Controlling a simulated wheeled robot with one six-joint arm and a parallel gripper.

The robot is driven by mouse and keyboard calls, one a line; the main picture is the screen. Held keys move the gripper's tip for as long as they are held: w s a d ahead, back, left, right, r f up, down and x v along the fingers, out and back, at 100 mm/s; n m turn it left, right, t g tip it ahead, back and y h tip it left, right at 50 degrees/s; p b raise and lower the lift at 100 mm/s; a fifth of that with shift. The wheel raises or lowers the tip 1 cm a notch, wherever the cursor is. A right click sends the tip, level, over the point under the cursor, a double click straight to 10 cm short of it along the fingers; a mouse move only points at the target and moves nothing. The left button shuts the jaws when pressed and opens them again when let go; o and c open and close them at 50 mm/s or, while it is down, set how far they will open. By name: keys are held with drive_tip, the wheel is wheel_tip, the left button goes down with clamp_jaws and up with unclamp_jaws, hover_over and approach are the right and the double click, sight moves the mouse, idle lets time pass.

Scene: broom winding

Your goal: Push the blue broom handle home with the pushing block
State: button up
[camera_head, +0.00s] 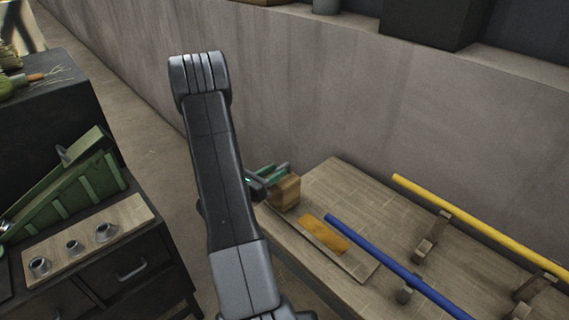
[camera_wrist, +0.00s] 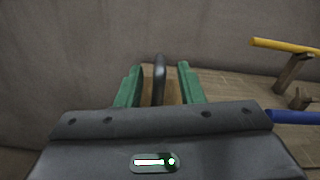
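The blue broom handle (camera_head: 385,257) lies slanting across the wooden bench, resting on a small support (camera_head: 406,294). Its far end is beside an orange-yellow patch on a flat board. Its blue end also shows at the right edge of the wrist view (camera_wrist: 295,117). The wooden pushing block (camera_head: 287,193) stands at the bench's near left corner. My gripper (camera_head: 277,170) is at the block's top. In the wrist view my gripper (camera_wrist: 160,70) has its green fingers apart, with a dark curved handle (camera_wrist: 159,78) between them and gaps on both sides. The block's lower part is partly hidden there.
A yellow handle (camera_head: 480,226) lies on wooden supports behind the blue one. The orange-yellow patch (camera_head: 324,235) is on the bench. A wall (camera_head: 330,90) runs behind. At left, a dark cabinet (camera_head: 130,280) carries a green rack (camera_head: 75,190) and a board with metal cups (camera_head: 73,246).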

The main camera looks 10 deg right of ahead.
sight(285, 164)
drive_tip(key=shift+p+x, duration=0.5)
drive_tip(key=shift+x, duration=1.85)
drive_tip(key=shift+c, duration=0.2)
clamp_jaws()
